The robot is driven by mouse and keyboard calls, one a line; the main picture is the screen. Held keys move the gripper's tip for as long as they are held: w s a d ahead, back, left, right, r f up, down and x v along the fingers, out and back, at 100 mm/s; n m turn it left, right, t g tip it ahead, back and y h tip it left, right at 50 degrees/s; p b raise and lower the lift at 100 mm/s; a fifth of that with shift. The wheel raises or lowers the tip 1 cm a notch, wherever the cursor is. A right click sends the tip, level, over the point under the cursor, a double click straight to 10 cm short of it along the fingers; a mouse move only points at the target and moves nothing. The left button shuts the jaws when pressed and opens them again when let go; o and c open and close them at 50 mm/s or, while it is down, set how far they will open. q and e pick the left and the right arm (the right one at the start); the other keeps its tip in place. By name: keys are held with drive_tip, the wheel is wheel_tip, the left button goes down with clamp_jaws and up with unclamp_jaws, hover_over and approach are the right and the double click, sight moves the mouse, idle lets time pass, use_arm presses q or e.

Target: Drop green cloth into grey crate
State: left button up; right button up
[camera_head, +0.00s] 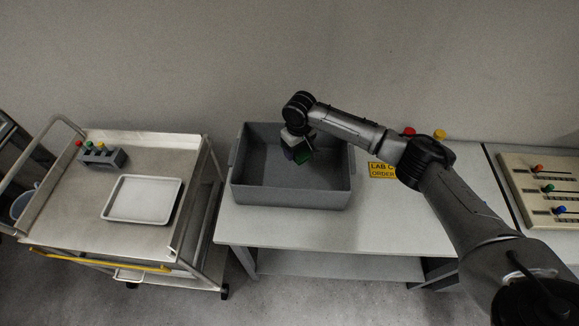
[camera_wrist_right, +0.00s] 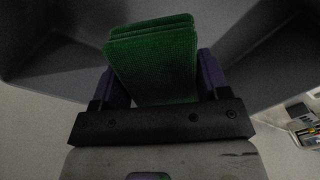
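The green cloth (camera_head: 303,156) is a folded, layered bundle. It fills the space between the fingers of my right gripper (camera_head: 299,153) in the right wrist view (camera_wrist_right: 155,60). My right gripper is shut on it and holds it over the inside of the grey crate (camera_head: 290,196). The crate is an open bin on the white table. The crate's inner walls surround the cloth in the wrist view. I cannot tell how far the cloth is above the crate floor. My left gripper is not in view.
A metal cart (camera_head: 75,212) on the left carries a white tray (camera_head: 143,199) and a grey rack (camera_head: 103,157) with coloured knobs. A yellow label (camera_head: 382,170) lies right of the crate. A panel with coloured sliders (camera_head: 545,185) is at the far right.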

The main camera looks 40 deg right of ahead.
drive_tip(key=o, duration=0.5)
drive_tip(key=shift+r, duration=0.5)
wheel_tip(320, 180, up, 13)
drive_tip(key=shift+f+p, duration=0.1)
drive_tip(key=shift+p, duration=0.45)
